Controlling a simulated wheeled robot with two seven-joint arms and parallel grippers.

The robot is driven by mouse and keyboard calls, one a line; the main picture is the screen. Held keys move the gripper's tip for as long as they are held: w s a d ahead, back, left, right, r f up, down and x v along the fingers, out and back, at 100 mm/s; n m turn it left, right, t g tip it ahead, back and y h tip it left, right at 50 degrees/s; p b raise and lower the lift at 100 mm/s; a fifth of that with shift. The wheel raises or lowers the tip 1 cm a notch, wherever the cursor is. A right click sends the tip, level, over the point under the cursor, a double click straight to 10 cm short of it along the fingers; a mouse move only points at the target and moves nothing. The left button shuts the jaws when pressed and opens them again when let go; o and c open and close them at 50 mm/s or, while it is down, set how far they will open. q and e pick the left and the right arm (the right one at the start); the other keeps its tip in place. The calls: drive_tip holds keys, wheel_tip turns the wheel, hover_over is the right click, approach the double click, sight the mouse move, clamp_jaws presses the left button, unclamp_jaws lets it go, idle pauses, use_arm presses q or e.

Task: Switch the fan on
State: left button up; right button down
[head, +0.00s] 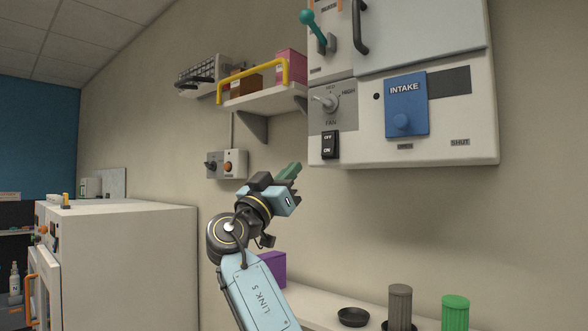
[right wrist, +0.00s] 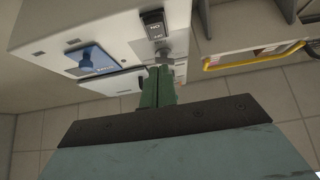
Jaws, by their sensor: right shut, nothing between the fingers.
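The fan's control plate (head: 345,108) is on the white wall unit. It carries a grey knob (head: 325,103) labelled FAN, with HIGH at its right. Below the knob is a black rocker switch (head: 330,145), marked OFF above and ON below; which side is pressed in, I cannot tell. The rocker also shows near the top of the right wrist view (right wrist: 154,23). My right gripper (head: 295,170) is below and left of the rocker in the head view, its green fingers shut and empty (right wrist: 158,85). It appears apart from the switch. My left gripper is not in view.
A blue INTAKE panel (head: 406,105) is right of the fan plate. A teal-knobbed lever (head: 307,18) is above. A shelf (head: 262,98) with a yellow rail and a small switch box (head: 227,164) are to the left. A counter below holds a ribbed grey cup (head: 400,305) and a green cup (head: 455,312).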

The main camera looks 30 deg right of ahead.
sight(327, 148)
drive_tip(key=p+x, duration=0.1)
drive_tip(key=x, duration=0.2)
drive_tip(key=d+f+p+x, duration=0.1)
drive_tip(key=x, duration=0.2)
drive_tip(key=p+x, duration=0.2)
drive_tip(key=x, duration=0.2)
drive_tip(key=shift+w+d+f, duration=0.1)
drive_tip(key=shift+w+f, duration=0.05)
drive_tip(key=shift+f, duration=0.3)
drive_tip(key=shift+w+d+f, duration=0.1)
drive_tip(key=shift+d, duration=0.15)
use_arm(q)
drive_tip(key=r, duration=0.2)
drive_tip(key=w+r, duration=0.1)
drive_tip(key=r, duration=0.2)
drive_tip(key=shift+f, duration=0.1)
